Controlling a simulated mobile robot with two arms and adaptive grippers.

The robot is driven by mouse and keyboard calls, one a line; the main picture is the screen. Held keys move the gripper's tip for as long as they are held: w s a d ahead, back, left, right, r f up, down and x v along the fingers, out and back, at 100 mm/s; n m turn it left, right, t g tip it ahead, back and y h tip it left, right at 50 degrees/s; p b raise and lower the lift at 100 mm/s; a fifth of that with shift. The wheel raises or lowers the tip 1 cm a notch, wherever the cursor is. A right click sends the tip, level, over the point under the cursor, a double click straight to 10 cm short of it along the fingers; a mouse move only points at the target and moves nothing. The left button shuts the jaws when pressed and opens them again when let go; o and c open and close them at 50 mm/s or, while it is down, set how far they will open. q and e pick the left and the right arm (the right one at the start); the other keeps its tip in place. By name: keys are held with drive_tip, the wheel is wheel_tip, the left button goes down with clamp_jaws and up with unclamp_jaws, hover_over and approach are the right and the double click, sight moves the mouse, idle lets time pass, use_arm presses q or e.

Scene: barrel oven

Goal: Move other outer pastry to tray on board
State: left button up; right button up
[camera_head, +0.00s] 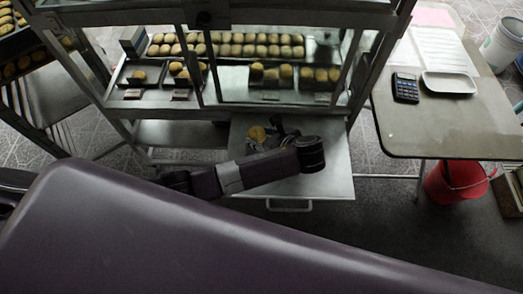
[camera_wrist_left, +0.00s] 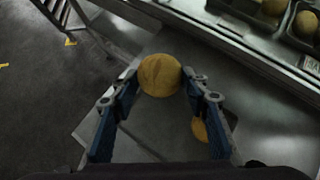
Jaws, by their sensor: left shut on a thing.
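My left gripper (camera_wrist_left: 161,82) is shut on a round golden pastry (camera_wrist_left: 160,75) in the left wrist view, one finger on each side of it. A pastry (camera_head: 257,133) also shows at the gripper (camera_head: 270,137) in the head view, over the pulled-out metal board (camera_head: 328,168). A second pastry (camera_wrist_left: 200,129) lies below, partly hidden by the right-hand finger in the wrist view. Trays of pastries stand in the glass cabinet, one at its lower right (camera_head: 318,86). I cannot make out a separate tray on the board. My right gripper is not in view.
The cabinet frame (camera_head: 222,112) stands just behind the board. A table (camera_head: 440,130) at the right holds a calculator (camera_head: 406,88) and a white tray (camera_head: 449,83). A red bucket (camera_head: 455,182) stands under it. The board's front right is clear.

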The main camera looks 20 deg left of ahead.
use_arm(q)
wheel_tip(320, 180, down, 5)
drive_tip(key=shift+b, duration=0.3)
drive_tip(key=shift+f+b, duration=0.35)
drive_tip(key=shift+f, duration=1.4)
drive_tip(key=shift+f, duration=0.2)
drive_tip(key=o, duration=0.9)
drive_tip(key=shift+r, duration=0.15)
